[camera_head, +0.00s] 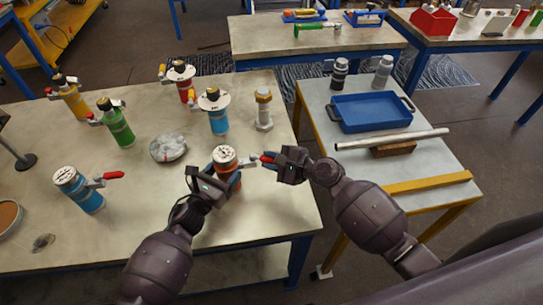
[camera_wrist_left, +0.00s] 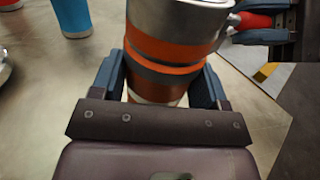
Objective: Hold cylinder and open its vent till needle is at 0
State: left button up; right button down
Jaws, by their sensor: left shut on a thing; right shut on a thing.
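An orange cylinder (camera_head: 235,179) with a gauge (camera_head: 225,154) on top stands upright near the table's right edge. My left gripper (camera_head: 229,181) is shut on the cylinder's body. In the left wrist view, the orange cylinder (camera_wrist_left: 165,67) with a grey band stands between the fingers of my left gripper (camera_wrist_left: 160,88). A red vent handle (camera_head: 268,158) points right from the cylinder's metal top. My right gripper (camera_head: 272,161) is shut on this handle, which also shows in the left wrist view (camera_wrist_left: 254,21). The needle is too small to read.
Several other cylinders stand on the table, among them a light blue one (camera_head: 218,122), a green one (camera_head: 117,128) and a blue one (camera_head: 80,190). A round metal flange (camera_head: 168,148) lies behind the left arm. A side table to the right holds a blue tray (camera_head: 370,112) and a metal bar (camera_head: 400,138).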

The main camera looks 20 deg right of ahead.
jog(key=shift+s+a+m+t+h, duration=0.2)
jog(key=shift+s+m+t+h, duration=0.05)
jog(key=shift+m+t+h, duration=0.35)
jog(key=shift+s+a+m+t+h, duration=0.25)
jog(key=shift+m+t+h, duration=0.2)
jog(key=shift+m+h, duration=0.2)
jog(key=shift+s+a+m+t+h, duration=0.2)
jog(key=shift+m+t+h, duration=0.35)
jog(key=shift+m+h, duration=0.1)
jog(key=shift+s+m+h, duration=0.1)
jog(key=shift+m+h, duration=0.2)
jog(key=shift+h, duration=0.2)
jog(key=c, duration=1)
grip_release()
jog(key=shift+d, duration=0.1)
jog(key=v, duration=1.2)
jog(key=shift+f, duration=0.1)
